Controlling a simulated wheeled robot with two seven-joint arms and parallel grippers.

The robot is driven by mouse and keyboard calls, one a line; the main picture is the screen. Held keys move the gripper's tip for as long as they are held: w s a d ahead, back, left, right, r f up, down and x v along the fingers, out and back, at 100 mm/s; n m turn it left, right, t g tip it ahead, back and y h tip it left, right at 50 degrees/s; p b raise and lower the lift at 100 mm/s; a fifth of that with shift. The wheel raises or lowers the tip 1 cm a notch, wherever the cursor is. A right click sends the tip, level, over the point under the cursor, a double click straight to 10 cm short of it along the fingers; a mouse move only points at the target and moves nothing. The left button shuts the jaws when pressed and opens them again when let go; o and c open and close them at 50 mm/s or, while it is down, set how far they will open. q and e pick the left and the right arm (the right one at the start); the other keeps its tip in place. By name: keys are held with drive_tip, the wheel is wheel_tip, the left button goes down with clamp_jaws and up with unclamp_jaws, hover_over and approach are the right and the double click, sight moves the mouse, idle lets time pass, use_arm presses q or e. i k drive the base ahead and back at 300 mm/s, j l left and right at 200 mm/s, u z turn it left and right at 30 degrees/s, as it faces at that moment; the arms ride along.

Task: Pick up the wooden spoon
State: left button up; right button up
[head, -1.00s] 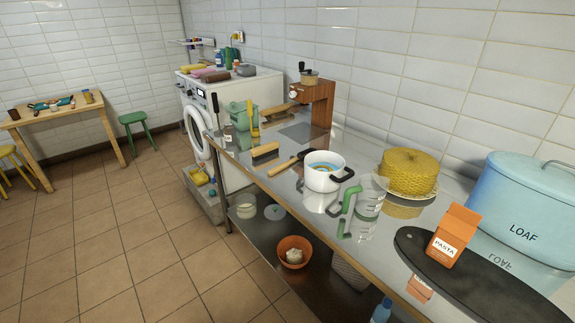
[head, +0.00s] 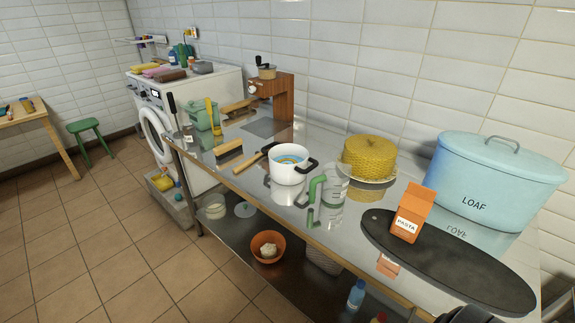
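A light wooden handle (head: 248,164), which looks like the wooden spoon, lies on the steel counter just left of the white pot (head: 288,171). It points obliquely toward the counter's front edge, and its far end is close to the pot. I cannot make out a spoon bowl. No gripper fingers show in the head view. Dark rounded parts at the bottom right edge look like my own right arm, far from the handle.
A wooden brush (head: 228,147) lies left of the handle. A green-handled jug (head: 334,183) stands right of the pot. A yellow woven cover (head: 369,157), an orange pasta box (head: 411,213) on a dark board (head: 455,266) and a blue loaf bin (head: 496,180) are farther right.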

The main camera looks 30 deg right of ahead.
sight(238, 169)
drive_tip(key=i+z, duration=0.1)
drive_tip(key=z, duration=1.35)
drive_tip(key=i+j+z, duration=0.1)
drive_tip(key=j+z, duration=1.4)
drive_tip(key=k+l, duration=0.05)
drive_tip(key=l, duration=0.05)
